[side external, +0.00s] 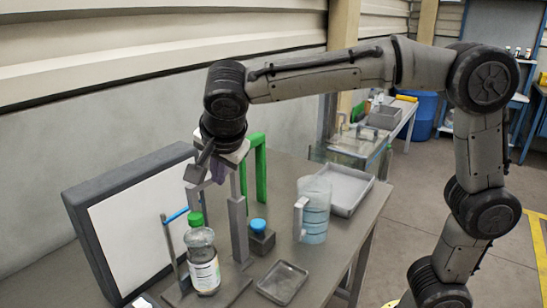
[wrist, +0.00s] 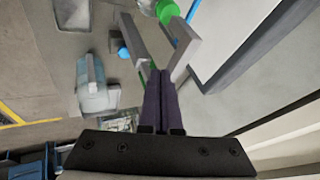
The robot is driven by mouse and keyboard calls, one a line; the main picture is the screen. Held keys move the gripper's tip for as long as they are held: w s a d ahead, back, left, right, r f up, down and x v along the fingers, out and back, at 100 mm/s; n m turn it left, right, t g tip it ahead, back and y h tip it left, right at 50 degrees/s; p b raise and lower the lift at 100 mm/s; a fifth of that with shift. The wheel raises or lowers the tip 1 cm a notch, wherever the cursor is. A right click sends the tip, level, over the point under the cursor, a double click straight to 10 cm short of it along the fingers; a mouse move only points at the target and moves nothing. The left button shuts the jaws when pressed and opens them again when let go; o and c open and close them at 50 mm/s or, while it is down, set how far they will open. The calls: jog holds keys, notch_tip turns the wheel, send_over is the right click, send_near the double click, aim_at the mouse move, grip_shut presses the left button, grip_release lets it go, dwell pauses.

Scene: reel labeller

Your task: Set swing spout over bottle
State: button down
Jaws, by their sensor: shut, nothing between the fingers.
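A tall grey post (side external: 239,230) stands behind and right of the bottle. The arm shows in the wrist view (wrist: 187,45). My gripper (wrist: 157,73) is shut and empty beside the arm and post; whether it touches them is unclear.
A white panel (side external: 140,235) in a dark frame stands left, with a blue bar (side external: 176,215) on a thin post before it. A blue knob (side external: 258,226), a pitcher (side external: 314,215), a small tray (side external: 282,283), a larger tray (side external: 349,188) and a green arch (side external: 261,168) are nearby.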

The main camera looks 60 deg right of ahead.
jog(key=shift+w+a, duration=0.15)
jog(key=shift+w, duration=0.2)
dwell(0.5)
